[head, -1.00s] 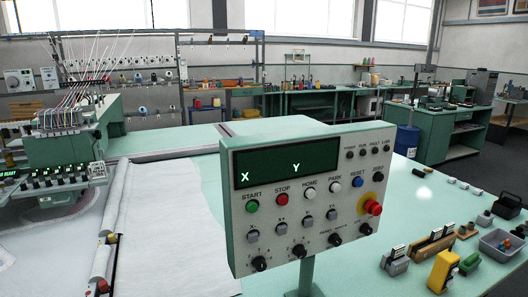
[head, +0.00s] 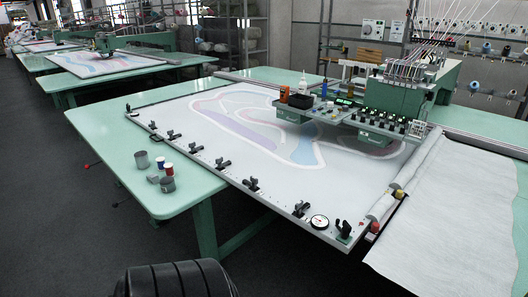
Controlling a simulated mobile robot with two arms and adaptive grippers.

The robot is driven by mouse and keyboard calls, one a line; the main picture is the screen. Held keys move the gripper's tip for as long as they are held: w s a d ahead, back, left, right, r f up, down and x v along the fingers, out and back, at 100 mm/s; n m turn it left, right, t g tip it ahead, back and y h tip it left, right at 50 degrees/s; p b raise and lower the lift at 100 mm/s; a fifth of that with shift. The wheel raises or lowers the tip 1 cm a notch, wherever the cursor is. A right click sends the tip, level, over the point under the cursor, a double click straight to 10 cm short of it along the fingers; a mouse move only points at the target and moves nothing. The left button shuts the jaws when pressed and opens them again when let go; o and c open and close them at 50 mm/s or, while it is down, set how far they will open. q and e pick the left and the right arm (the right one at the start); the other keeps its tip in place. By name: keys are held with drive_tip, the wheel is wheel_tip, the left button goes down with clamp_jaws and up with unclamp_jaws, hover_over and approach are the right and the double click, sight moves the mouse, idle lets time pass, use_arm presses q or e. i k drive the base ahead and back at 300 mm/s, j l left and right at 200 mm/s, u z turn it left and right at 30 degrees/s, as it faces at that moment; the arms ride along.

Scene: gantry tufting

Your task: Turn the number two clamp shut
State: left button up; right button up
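Several dark clamps stand in a row along the near edge of the white frame (head: 278,188) on the green table. They include clamps toward the far left end (head: 153,125), in the middle (head: 223,165) and toward the near right (head: 301,208). A dark lever-like fitting (head: 343,230) stands at the near right corner. I cannot read any numbers, so I cannot tell which clamp is number two. The clamps are too small to tell whether they are open or shut. Neither of my grippers is in view.
A round dial gauge (head: 319,222) sits near the right corner. The tufting head (head: 405,95) is over the cloth. A ribbed black shape is at the bottom.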

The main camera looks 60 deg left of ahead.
sight(254, 180)
drive_tip(key=u, duration=2.15)
drive_tip(key=i+j+z, duration=0.25)
drive_tip(key=i+j, duration=0.25)
drive_tip(key=i+j+z, duration=0.2)
drive_tip(key=i+j, duration=0.3)
drive_tip(key=j, duration=0.2)
